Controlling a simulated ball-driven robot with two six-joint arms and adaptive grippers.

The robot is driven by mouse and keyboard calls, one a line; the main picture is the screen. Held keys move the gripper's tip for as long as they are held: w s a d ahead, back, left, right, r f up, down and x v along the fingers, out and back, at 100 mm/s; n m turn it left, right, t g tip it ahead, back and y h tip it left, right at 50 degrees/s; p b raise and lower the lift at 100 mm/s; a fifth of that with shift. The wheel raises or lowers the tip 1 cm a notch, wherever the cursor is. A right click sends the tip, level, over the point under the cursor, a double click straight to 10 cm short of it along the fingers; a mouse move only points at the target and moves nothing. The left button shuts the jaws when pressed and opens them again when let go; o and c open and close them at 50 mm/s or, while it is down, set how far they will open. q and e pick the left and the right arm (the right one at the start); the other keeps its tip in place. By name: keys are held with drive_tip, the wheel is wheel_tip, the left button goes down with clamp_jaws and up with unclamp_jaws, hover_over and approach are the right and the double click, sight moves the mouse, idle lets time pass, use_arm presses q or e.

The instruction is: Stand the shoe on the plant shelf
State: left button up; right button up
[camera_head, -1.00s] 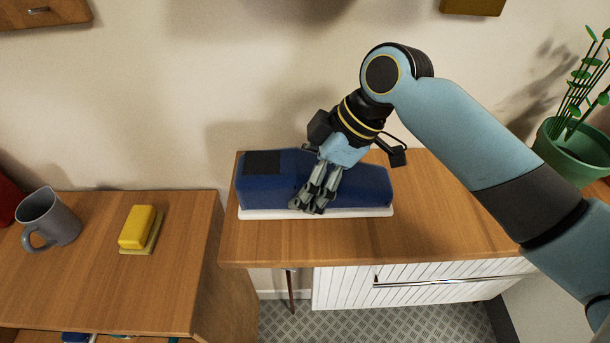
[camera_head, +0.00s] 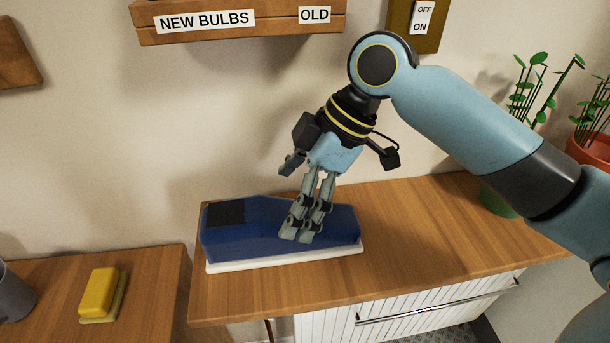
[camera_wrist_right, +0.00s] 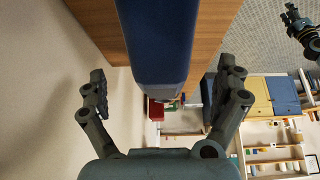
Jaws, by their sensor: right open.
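The shoe (camera_head: 265,243) is dark blue with a white sole and a black patch at its left end. It lies lengthwise, sole down, on the wooden top of a cabinet. My right gripper (camera_head: 303,232) is open, pointing down over the right half of the shoe; its fingers hide part of it. In the right wrist view the blue shoe (camera_wrist_right: 158,40) runs down between the spread fingers of the right gripper (camera_wrist_right: 168,100), with gaps either side. A dark jointed part at that view's top right looks like my left gripper (camera_wrist_right: 300,28); its jaws are unclear. I cannot tell which surface is the plant shelf.
A green-potted plant (camera_head: 497,203) and a terracotta pot (camera_head: 592,150) stand at the right, partly behind my arm. A labelled wooden wall box (camera_head: 235,20) hangs above. The cabinet top (camera_head: 420,225) right of the shoe is clear.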

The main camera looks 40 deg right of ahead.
drive_tip(key=v, duration=0.5)
idle(0.6)
